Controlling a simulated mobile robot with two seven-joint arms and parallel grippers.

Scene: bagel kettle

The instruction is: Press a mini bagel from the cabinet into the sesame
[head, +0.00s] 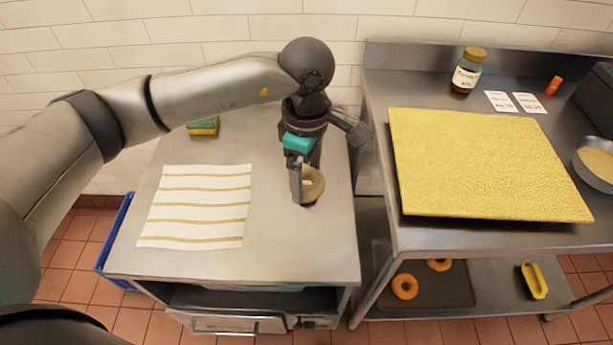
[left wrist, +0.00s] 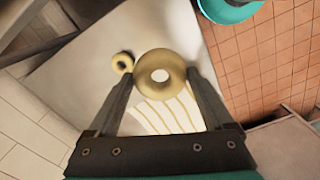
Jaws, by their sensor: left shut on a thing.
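My left gripper (head: 304,185) is above the right part of the steel cabinet top (head: 280,245). It is shut on a pale tan mini bagel (head: 314,187). In the left wrist view this bagel (left wrist: 147,78) sits between the two fingertips (left wrist: 160,85), its hole facing the camera. A wide yellow grainy slab or tray (head: 480,165), which looks like sesame, lies on the right-hand steel table. My right gripper is not in view.
A striped towel (head: 197,205) and a sponge (head: 203,127) lie on the cabinet. The right table (head: 425,237) holds a jar (head: 467,77), cards (head: 514,102) and a bowl (head: 583,152) at the right. Orange rings (head: 395,287) lie on its lower shelf. A gap separates cabinet and table.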

